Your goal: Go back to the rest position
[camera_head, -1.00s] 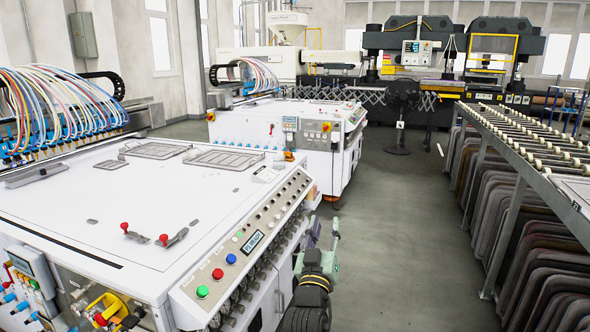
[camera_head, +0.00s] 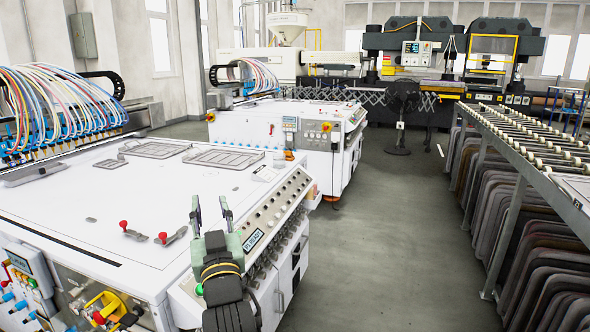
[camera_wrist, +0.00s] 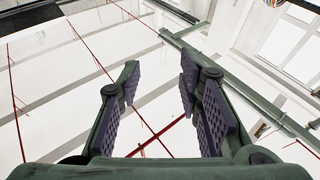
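My gripper (camera_head: 211,213) is raised in front of the near white machine (camera_head: 75,217), its fingers pointing up over the machine's front right corner in the head view. The two fingers stand apart with nothing between them. In the wrist view my gripper (camera_wrist: 158,85) shows open, its purple ridged pads facing a pale ceiling with red lines and green beams. My arm hides part of the machine's button panel (camera_head: 286,203), including some of its coloured buttons.
Two red-knobbed levers (camera_head: 163,238) lie on the machine top, left of my gripper. A second white machine (camera_head: 335,135) stands behind. A roller rack (camera_head: 530,135) with stacked dark panels lines the right. The grey floor (camera_head: 390,240) between is clear.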

